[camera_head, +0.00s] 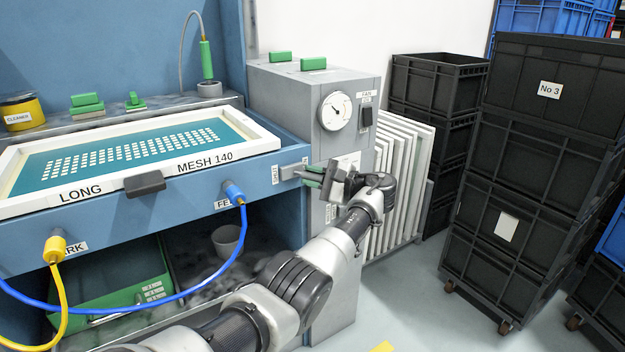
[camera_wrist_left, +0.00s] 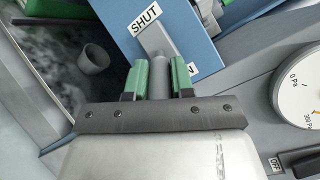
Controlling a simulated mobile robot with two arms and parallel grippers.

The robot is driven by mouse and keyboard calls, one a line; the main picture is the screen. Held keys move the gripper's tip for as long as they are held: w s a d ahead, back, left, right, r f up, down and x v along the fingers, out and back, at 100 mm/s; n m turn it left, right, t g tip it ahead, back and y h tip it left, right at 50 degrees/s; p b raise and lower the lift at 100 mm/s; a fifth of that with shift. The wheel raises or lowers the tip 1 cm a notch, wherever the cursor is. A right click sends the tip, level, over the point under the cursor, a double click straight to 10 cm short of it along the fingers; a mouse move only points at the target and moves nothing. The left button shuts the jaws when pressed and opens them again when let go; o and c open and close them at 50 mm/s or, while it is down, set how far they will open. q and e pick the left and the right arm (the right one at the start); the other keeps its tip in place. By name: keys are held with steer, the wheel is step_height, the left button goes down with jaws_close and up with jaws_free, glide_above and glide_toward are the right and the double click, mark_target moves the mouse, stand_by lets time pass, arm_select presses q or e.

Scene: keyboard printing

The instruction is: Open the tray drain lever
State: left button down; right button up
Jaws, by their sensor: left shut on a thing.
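The grey drain lever (camera_head: 291,172) sticks out at the right front corner of the blue wash tray (camera_head: 130,212). A SHUT label (camera_head: 275,174) is beside it. My left gripper (camera_head: 316,177) has green finger pads and is shut on the lever's outer end. In the left wrist view the lever (camera_wrist_left: 159,72) lies between the two green pads of the gripper (camera_wrist_left: 159,80). The SHUT label (camera_wrist_left: 144,18) is above it there, and a second label (camera_wrist_left: 191,69), mostly hidden, shows an N beside the right pad. My right gripper is not in view.
A grey cabinet with a gauge (camera_head: 336,111) stands just behind the gripper. White frames (camera_head: 405,180) lean to its right, near stacked black crates (camera_head: 520,200). A blue hose (camera_head: 243,235) hangs in front of the tray. A grey cup (camera_head: 227,240) sits below.

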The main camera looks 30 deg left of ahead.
arm_select(q)
steer(key=shift+f, duration=0.1)
steer(key=c, duration=1)
jaws_free()
steer(key=shift+o, duration=0.2)
steer(key=d+b, duration=0.4)
steer(key=d, duration=0.6)
steer(key=shift+w+d, duration=0.4)
steer(key=shift+w, duration=0.05)
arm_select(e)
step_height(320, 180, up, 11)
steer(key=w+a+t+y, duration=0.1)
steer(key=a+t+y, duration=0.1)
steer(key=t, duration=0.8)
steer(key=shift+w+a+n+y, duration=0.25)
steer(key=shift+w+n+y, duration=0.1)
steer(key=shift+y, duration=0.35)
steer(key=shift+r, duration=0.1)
